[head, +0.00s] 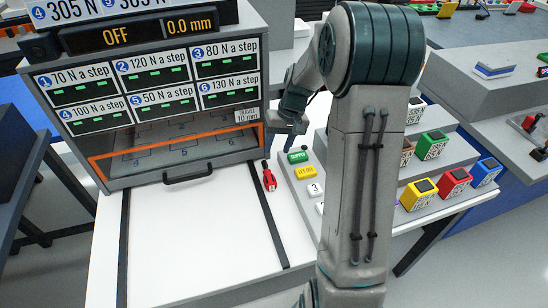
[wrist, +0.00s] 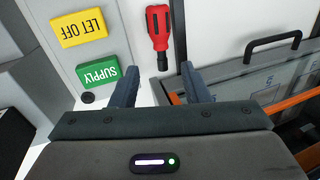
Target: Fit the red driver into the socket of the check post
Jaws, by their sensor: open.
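The red driver (head: 269,177) lies on the white table just right of the machine's front. In the wrist view the red driver (wrist: 158,28) shows its red handle and a short dark tip, lying ahead of my fingertips and apart from them. My gripper (wrist: 160,82) is open and empty, its two dark fingers spread. In the head view my gripper (head: 292,122) is partly hidden by my arm, above the table's back edge by the machine. I cannot pick out the check post or its socket in either view.
The machine (head: 150,90) has an OFF display, labelled panels and an orange-framed bay with a black handle (head: 188,174). A green SUPPLY button (head: 298,157) and yellow LET OFF button (head: 306,172) are right of the driver. Coloured blocks stand on steps at right. The table's front is clear.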

